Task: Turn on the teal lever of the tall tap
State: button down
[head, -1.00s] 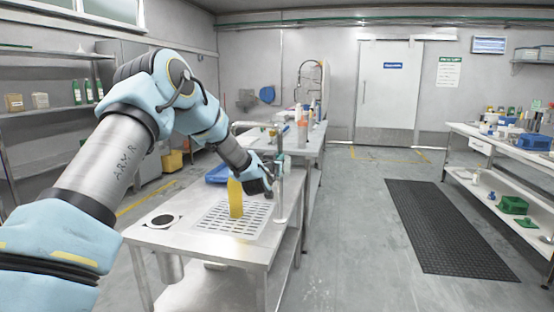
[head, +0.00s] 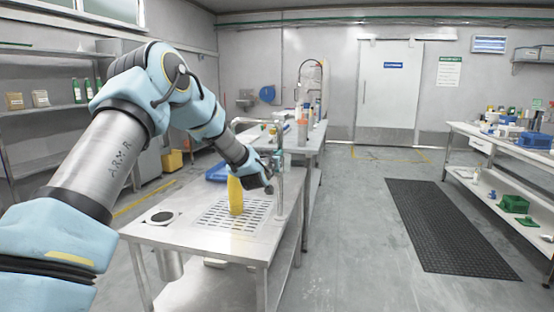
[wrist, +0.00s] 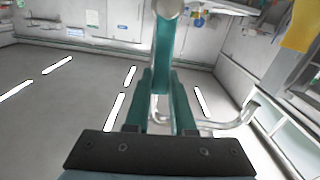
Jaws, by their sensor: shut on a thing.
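The tall metal tap (head: 279,190) rises at the right edge of the steel sink table, its spout reaching left at the top. My gripper (head: 268,182) is beside the tap post, below the spout. In the wrist view the teal lever (wrist: 164,62) runs up the middle, with a round metal end at the top. My gripper's teal fingers (wrist: 161,108) are on both sides of the lever and shut on it. The curved metal spout (wrist: 240,118) shows at the lower right there.
A yellow upright object (head: 235,196) stands on the slotted drain plate (head: 222,222), close to my gripper. A blue tray (head: 216,172) lies behind it. A second table (head: 308,138) with bottles stands beyond. The floor (head: 345,240) to the right is clear.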

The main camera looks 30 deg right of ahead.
jog(key=n+b, duration=0.1)
jog(key=w+a+n+b, duration=0.1)
jog(key=b, duration=0.1)
jog(key=shift+a+f, duration=0.1)
jog(key=shift+f, duration=0.05)
jog(key=c, duration=0.8)
grip_release()
jog(key=shift+o, duration=0.2)
jog(key=b+v, duration=0.2)
jog(key=v, duration=0.8)
jog(key=shift+s+a, duration=0.3)
